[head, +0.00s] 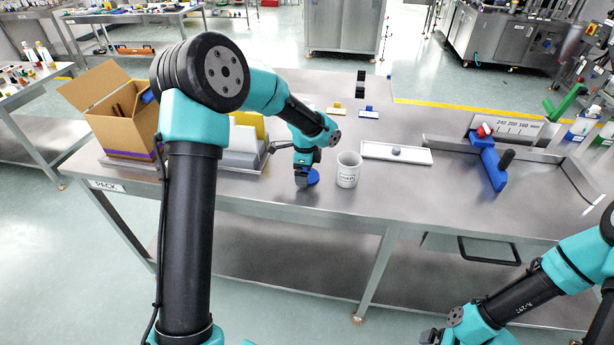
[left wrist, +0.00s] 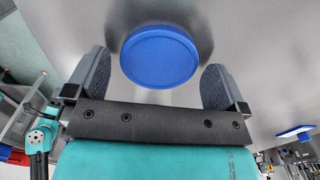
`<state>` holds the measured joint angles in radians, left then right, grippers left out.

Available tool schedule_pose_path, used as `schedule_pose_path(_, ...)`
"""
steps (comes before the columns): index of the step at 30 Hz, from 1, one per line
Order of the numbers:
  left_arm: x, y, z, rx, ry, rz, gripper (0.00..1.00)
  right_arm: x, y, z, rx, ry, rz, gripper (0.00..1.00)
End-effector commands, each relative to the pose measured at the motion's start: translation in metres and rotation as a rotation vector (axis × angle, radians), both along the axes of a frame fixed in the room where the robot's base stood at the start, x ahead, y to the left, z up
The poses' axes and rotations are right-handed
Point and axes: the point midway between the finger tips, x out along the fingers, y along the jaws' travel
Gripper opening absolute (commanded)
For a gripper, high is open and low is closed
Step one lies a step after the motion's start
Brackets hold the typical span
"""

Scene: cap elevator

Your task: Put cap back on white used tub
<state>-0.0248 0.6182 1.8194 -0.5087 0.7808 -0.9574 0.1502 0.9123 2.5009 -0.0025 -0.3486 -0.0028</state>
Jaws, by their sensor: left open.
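The blue round cap (head: 313,177) is just left of the tub. In the left wrist view the cap (left wrist: 160,56) shows as a blue disc ahead of and between the fingers. My left gripper (head: 306,180) is at the cap; in the left wrist view its two fingers (left wrist: 156,80) are spread apart, with a gap on each side of the cap. My right gripper (head: 432,336) is low at the bottom edge, away from the table, its fingers unclear.
A white tray (head: 396,153) with a small grey round thing lies behind and right of the tub. A cardboard box (head: 117,115) and grey and yellow bins (head: 243,140) stand left. A blue lever device (head: 490,163) is at right. The table front is clear.

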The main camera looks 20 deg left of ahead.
Motion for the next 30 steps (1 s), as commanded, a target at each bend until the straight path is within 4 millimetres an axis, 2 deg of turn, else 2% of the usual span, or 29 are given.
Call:
schedule_pose_path(3, -0.0001, 0.0, -0.0069, 0.0, 0.001, 0.0, 1.0, 0.0, 0.0, 0.0, 0.0, 0.0, 0.0, 1.0)
schedule_pose_path(17, 0.0001, -0.0002, -0.0066, 0.0, 0.0, 0.0, 1.0, 0.0, 0.0, 0.0, 0.0, 0.0, 0.0, 1.0)
schedule_pose_path(28, 0.0001, -0.0002, -0.0065, 0.0, 0.0, 0.0, 0.65, 0.0, 0.0, 0.0, 0.0, 0.0, 0.0, 1.0)
schedule_pose_path(30, 0.0001, -0.0002, -0.0065, 0.0, 0.0, 0.0, 0.64, 0.0, 0.0, 0.0, 0.0, 0.0, 0.0, 1.0)
